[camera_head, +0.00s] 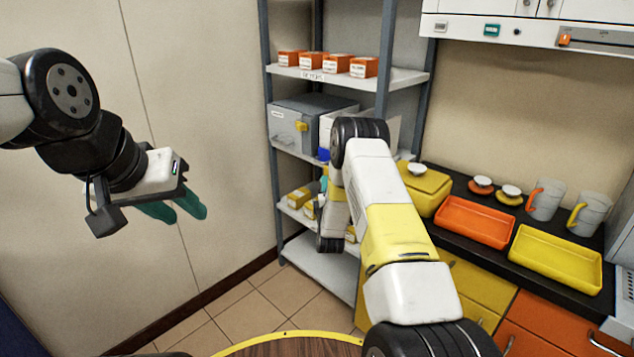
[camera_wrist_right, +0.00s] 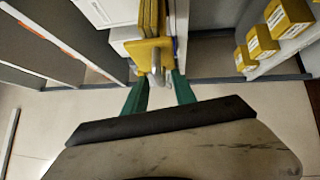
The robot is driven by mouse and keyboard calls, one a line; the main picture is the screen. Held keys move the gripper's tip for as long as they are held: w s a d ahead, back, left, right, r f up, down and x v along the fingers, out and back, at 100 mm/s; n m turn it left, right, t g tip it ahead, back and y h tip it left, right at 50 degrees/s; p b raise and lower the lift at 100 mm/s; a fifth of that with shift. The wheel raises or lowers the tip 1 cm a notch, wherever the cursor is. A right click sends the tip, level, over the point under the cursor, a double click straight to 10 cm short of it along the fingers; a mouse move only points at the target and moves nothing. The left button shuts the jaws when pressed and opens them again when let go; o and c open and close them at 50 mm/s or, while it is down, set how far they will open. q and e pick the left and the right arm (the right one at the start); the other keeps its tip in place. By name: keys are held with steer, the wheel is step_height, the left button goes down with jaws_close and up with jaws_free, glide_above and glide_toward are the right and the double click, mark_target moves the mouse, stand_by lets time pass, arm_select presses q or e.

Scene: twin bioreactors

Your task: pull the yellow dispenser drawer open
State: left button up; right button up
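A yellow drawer front (camera_wrist_right: 148,52) with a pale handle (camera_wrist_right: 157,76) shows at the top of the right wrist view. It is on a white dispenser (camera_wrist_right: 118,35). My right gripper (camera_wrist_right: 160,82) has its two green fingers spread, with the handle between or just beyond their tips. A gap shows between the fingers; contact cannot be told. In the head view my right arm covers most of the white dispenser (camera_head: 326,128), and the yellow drawer front is not clearly seen there. My left gripper (camera_head: 188,212) hangs at the left, empty, its green fingers apart.
The dispenser shares a grey shelf rack with a grey box (camera_head: 300,118) with a yellow handle. Orange boxes (camera_head: 338,64) stand above, yellow boxes (camera_wrist_right: 277,25) on a lower shelf. At right, a dark counter holds an orange tray (camera_head: 474,221) and a yellow tray (camera_head: 556,260).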

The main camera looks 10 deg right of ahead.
steer(key=s, duration=0.7)
steer(key=shift+a+f, duration=0.4)
steer(key=shift+f, duration=0.05)
step_height(320, 180, up, 11)
steer(key=w+m+g+y, duration=0.1)
steer(key=w+m+g, duration=0.15)
steer(key=m, duration=0.25)
steer(key=s+a+r+m+g+y, duration=0.1)
steer(key=s+r+m+g+y, duration=0.2)
steer(key=s+r, duration=0.55)
steer(key=s+r+m+g, duration=0.2)
steer(key=s+m, duration=0.1)
steer(key=s, duration=0.8)
steer(key=s+r+m+g, duration=0.3)
steer(key=s, duration=0.9)
steer(key=s+r+m+g, duration=0.2)
steer(key=s+r+m, duration=0.1)
steer(key=s, duration=0.8)
steer(key=shift+s+a+r+y, duration=0.15)
steer(key=shift+a+y, duration=0.15)
steer(key=shift+a, duration=0.15)
steer(key=shift+g, duration=0.25)
